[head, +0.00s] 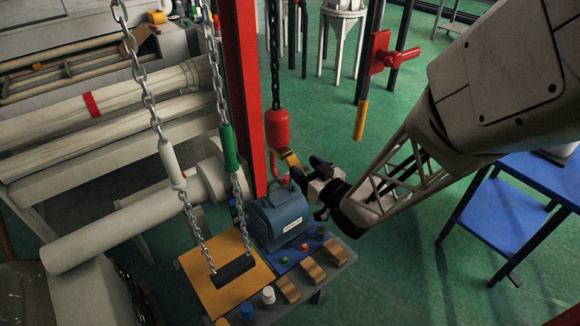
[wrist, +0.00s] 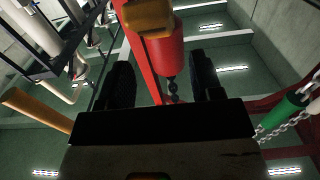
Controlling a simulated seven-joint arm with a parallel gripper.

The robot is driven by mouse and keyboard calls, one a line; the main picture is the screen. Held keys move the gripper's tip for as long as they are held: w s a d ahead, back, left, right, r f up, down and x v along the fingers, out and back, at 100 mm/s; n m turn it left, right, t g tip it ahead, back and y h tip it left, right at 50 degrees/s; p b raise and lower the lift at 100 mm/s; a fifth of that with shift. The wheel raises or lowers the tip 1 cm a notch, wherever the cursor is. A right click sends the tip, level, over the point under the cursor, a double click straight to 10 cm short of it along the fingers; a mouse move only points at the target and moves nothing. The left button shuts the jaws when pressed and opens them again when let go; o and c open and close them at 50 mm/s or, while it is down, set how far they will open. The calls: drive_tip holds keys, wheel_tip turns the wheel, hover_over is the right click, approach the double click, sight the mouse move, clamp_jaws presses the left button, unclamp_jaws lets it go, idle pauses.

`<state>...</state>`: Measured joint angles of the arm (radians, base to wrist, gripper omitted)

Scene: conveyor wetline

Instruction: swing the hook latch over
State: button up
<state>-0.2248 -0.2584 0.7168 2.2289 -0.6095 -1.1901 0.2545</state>
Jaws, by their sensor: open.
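A red hook block (head: 277,128) hangs from a dark chain in the head view, close to the red post. Below it is a yellow-orange piece (head: 290,158), with a small red part, likely the hook, under it. The latch itself is too small to make out. My gripper (head: 303,170) is just right of and below the yellow-orange piece. In the wrist view, my open gripper (wrist: 162,75) has its two dark fingers apart. The red block (wrist: 166,48) and the orange piece (wrist: 148,17) appear beyond and between them. I see nothing held, and contact cannot be told.
A blue motor-like box (head: 280,217) stands under my gripper on a bench with a yellow plate (head: 212,275) and several knobs. Two chains with white and green sleeves (head: 228,148) hang at left. The red post (head: 241,90) is close by. A blue table (head: 510,195) stands right; green floor lies between.

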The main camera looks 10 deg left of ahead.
drive_tip(key=shift+v, duration=2.75)
drive_tip(key=s+d+r+m+g+h, duration=0.1)
drive_tip(key=d+r+m+h, duration=0.25)
drive_tip(key=d+h, duration=0.3)
drive_tip(key=d+r+m+g+h, duration=0.1)
drive_tip(key=d+r+m+h, duration=0.1)
drive_tip(key=d+r+h, duration=0.45)
drive_tip(key=s+d+r+m+g, duration=0.2)
drive_tip(key=s+g, duration=0.2)
drive_tip(key=s, duration=0.5)
drive_tip(key=s+d+r+m+g, duration=0.1)
drive_tip(key=s+d+r+g, duration=0.1)
drive_tip(key=s, duration=0.8)
drive_tip(key=shift+s+d+r+m+g, duration=0.3)
drive_tip(key=shift+d+g, duration=0.45)
drive_tip(key=shift+g, duration=0.35)
